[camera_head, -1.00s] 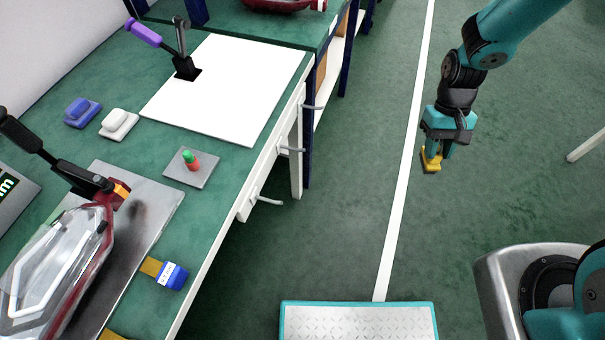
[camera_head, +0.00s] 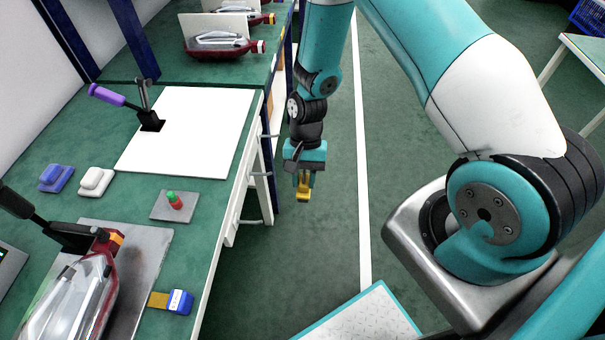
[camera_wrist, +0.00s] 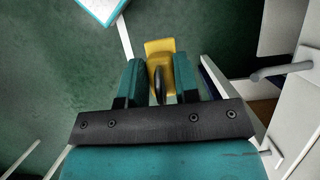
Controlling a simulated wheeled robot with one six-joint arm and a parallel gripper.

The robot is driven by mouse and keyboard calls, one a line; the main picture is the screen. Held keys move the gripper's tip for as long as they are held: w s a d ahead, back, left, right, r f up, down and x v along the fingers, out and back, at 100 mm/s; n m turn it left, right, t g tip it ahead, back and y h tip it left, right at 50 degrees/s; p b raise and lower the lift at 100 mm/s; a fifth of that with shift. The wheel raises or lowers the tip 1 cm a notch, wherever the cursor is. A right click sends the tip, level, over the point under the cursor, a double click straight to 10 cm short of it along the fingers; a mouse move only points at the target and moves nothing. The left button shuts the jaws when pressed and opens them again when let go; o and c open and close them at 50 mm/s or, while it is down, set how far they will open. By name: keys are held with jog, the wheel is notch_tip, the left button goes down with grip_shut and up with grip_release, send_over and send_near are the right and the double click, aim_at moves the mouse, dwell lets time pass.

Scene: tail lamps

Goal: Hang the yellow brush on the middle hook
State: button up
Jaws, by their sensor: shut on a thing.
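The yellow brush (camera_head: 303,193) hangs below my gripper (camera_head: 304,174), which is shut on it, over the aisle floor to the right of the workbench. In the wrist view the yellow brush (camera_wrist: 159,49) sticks out between the two teal fingers (camera_wrist: 160,85), with a dark part between them. Grey hooks stick out from the white side of the bench. The middle hook (camera_head: 260,174) is left of my gripper, apart from the brush, with one hook (camera_head: 269,136) farther and one (camera_head: 251,221) nearer. The wrist view shows a hook (camera_wrist: 282,70) at right.
The workbench (camera_head: 135,200) holds a white sheet (camera_head: 195,130), a red-green button (camera_head: 175,200), blue and white blocks, a blue-handled brush (camera_head: 178,301) and a tail lamp (camera_head: 75,300). A dark blue post stands close behind my gripper. The aisle floor is clear.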

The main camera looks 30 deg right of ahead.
jog(key=shift+w+a, duration=0.85)
jog(key=shift+a, duration=0.35)
jog(key=shift+w+a, duration=0.85)
jog(key=shift+a, duration=0.4)
jog(key=shift+w+r, duration=0.2)
jog(key=shift+s+p, duration=0.1)
jog(key=shift+p, duration=0.2)
jog(key=shift+s+d, duration=0.2)
jog(key=shift+d, duration=0.15)
jog(key=shift+d, duration=0.1)
jog(key=shift+s+f, duration=0.25)
